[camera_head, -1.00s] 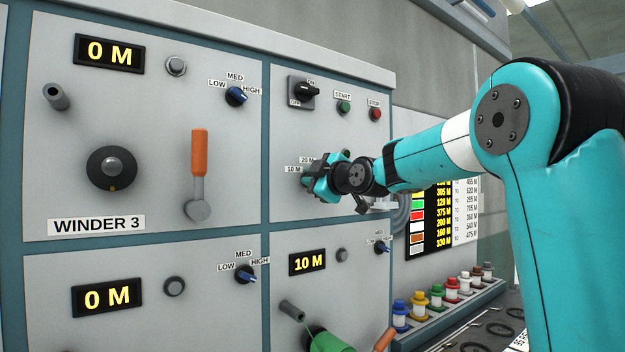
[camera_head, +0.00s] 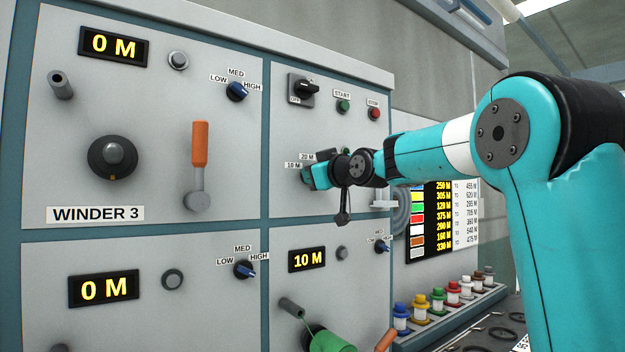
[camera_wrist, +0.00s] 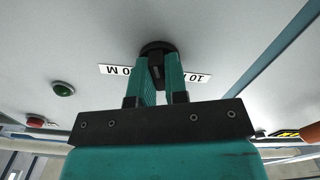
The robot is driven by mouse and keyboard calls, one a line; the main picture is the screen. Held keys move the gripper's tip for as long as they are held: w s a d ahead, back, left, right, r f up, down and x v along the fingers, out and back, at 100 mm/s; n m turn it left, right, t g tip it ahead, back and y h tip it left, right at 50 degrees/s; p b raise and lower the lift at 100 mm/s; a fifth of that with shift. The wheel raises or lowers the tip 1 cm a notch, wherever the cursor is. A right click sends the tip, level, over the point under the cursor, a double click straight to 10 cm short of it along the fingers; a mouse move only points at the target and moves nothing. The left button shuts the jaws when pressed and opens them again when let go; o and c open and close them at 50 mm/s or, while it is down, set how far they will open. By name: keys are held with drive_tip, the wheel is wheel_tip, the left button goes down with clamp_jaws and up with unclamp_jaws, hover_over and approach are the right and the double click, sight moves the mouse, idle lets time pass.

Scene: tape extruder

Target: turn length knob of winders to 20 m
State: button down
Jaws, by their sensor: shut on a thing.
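The dark round length knob (camera_wrist: 157,46) is on the grey panel in the wrist view, with its raised grip between my fingertips. My gripper (camera_wrist: 159,66) is shut on this grip. The 10 M label (camera_wrist: 202,78) lies right of the knob, and the 20 M label (camera_wrist: 114,70) lies left, partly covered by a finger. In the head view my gripper (camera_head: 306,178) is against the upper right panel and hides the knob. The 20 M label (camera_head: 307,157) and 10 M label (camera_head: 292,165) show beside it. Where the knob points cannot be told.
Above my gripper are a black on/off switch (camera_head: 304,89), a green start button (camera_head: 343,106) and a red stop button (camera_head: 373,113). Winder 3's orange-handled lever (camera_head: 199,145) sticks out at left. Below, a display (camera_head: 307,260) reads 10 M. Coloured bottles (camera_head: 437,298) stand on a shelf at right.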

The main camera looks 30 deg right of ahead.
drive_tip(key=shift+d+m, duration=0.1)
drive_tip(key=shift+m, duration=1.6)
drive_tip(key=c, duration=1.1)
unclamp_jaws()
drive_tip(key=shift+c, duration=0.2)
drive_tip(key=s+b, duration=0.4)
drive_tip(key=s, duration=1.3)
drive_tip(key=shift+s+d+b, duration=0.25)
drive_tip(key=shift+d+b, duration=0.05)
drive_tip(key=shift+b, duration=0.05)
